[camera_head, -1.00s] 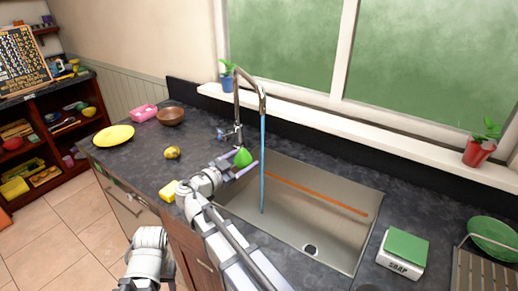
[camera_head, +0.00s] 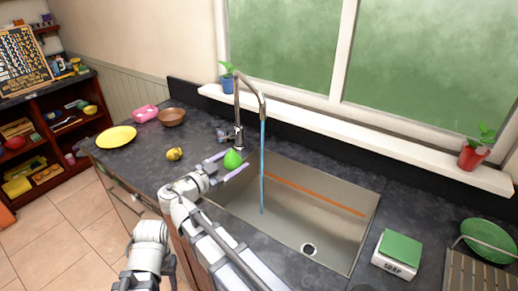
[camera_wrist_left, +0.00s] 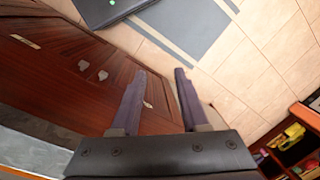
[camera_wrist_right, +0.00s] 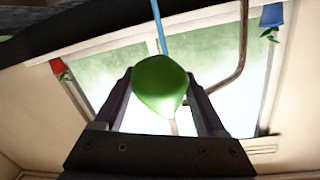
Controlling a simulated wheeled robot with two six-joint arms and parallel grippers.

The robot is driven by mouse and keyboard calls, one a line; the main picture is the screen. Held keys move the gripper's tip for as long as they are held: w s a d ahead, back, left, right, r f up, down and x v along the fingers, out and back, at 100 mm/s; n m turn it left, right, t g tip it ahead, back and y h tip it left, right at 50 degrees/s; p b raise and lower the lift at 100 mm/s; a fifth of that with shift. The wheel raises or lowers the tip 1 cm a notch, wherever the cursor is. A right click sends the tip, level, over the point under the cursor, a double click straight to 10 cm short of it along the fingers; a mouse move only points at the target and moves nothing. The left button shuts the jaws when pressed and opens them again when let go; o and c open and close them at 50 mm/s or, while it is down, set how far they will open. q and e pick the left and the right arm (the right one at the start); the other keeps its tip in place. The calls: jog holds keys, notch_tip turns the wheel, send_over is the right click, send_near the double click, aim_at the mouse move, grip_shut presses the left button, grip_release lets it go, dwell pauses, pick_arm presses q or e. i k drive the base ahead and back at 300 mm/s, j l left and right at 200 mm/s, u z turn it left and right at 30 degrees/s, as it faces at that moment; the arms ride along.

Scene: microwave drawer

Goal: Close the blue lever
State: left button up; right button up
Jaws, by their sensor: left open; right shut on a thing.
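The tall metal faucet (camera_head: 238,112) stands behind the sink, and a blue stream of water (camera_head: 262,160) runs from its spout. A small bluish part (camera_head: 221,135), perhaps the blue lever, shows left of the faucet's base; it is too small to be sure. My right gripper (camera_head: 229,166) is shut on a green, pointed, fruit-like thing (camera_wrist_right: 161,85). It holds this in front of the faucet base, left of the water. My left gripper (camera_wrist_left: 160,72) is open and empty, low beside the brown cabinet fronts (camera_wrist_left: 60,60).
The steel sink (camera_head: 325,225) lies right of my right gripper. A yellow-brown fruit (camera_head: 174,154), yellow plate (camera_head: 116,137), brown bowl (camera_head: 172,117) and pink container (camera_head: 145,114) are on the left counter.

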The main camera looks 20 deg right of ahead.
aim_at(220, 140)
jog(key=i+j+z, duration=0.2)
jog(key=z, duration=0.25)
jog(key=i+j+z, duration=0.2)
jog(key=z, duration=0.2)
jog(key=j, duration=0.1)
